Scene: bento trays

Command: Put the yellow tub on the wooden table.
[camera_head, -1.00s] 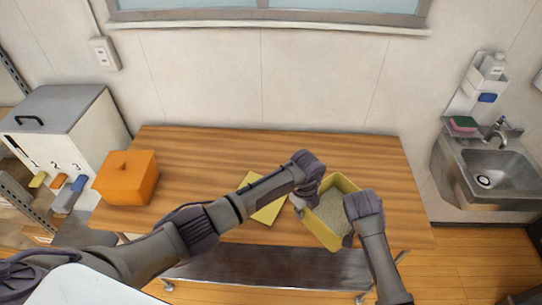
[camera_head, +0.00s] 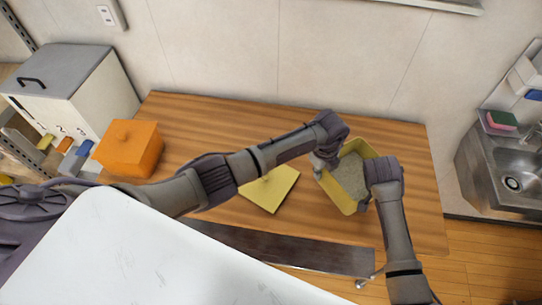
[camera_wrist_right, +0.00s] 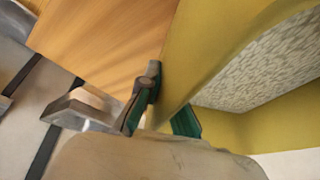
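The yellow tub (camera_head: 338,194), open-topped with a pale speckled content inside, is over the right part of the wooden table (camera_head: 400,215). I cannot tell whether its base touches the tabletop. My left gripper (camera_head: 320,168) is at the tub's left wall and looks closed on it; its fingertips are partly hidden. My right gripper (camera_head: 364,203) is at the tub's right side. In the right wrist view the tub's wall (camera_wrist_right: 190,60) runs between the green-padded fingers (camera_wrist_right: 163,118), which are closed on it.
A flat yellow lid (camera_head: 277,190) lies on the table left of the tub, partly behind my left arm. An orange lidded box (camera_head: 128,150) stands at the table's left end. A metal sink (camera_head: 490,165) is at the right. The table's back middle is clear.

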